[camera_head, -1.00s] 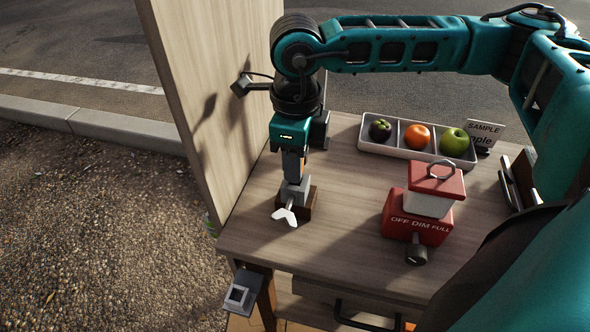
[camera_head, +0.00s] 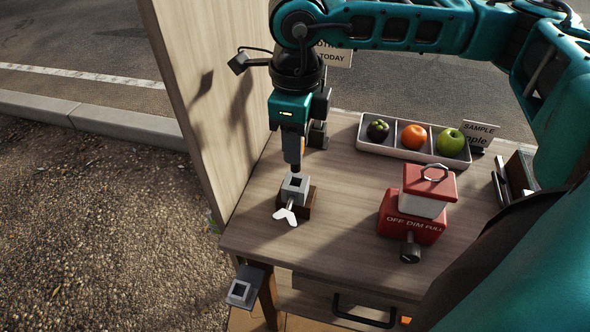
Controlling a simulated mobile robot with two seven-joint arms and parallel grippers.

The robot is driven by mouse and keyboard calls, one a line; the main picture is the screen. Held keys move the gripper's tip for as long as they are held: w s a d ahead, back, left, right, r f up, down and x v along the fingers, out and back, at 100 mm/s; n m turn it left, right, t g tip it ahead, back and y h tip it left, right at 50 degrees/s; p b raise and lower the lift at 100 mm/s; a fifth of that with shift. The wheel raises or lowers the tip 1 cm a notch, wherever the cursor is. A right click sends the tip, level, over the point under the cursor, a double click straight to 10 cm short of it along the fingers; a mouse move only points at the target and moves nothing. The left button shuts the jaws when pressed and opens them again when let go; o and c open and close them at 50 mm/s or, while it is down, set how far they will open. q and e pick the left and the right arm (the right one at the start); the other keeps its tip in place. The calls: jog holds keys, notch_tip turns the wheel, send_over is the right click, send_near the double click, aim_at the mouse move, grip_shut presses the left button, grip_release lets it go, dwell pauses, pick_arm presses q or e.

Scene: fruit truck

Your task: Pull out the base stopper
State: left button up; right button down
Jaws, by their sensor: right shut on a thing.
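A grey metal base (camera_head: 295,187) with a dark square opening on top sits on a brown wooden block (camera_head: 310,203) at the left of the table. A white wing screw (camera_head: 285,214) sticks out of its front. My right gripper (camera_head: 294,160) points straight down just above the base. It is shut on the base stopper (camera_head: 295,168), a small dark piece that shows below the fingers, over the opening. Whether the stopper's lower tip is fully clear of the opening is hard to tell. My left gripper is not in view.
A tall wooden panel (camera_head: 190,90) stands left. A grey square socket (camera_head: 243,287) is at the table's front left corner.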

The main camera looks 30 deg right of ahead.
jog(key=shift+r+p, duration=0.85)
jog(key=shift+r, duration=0.85)
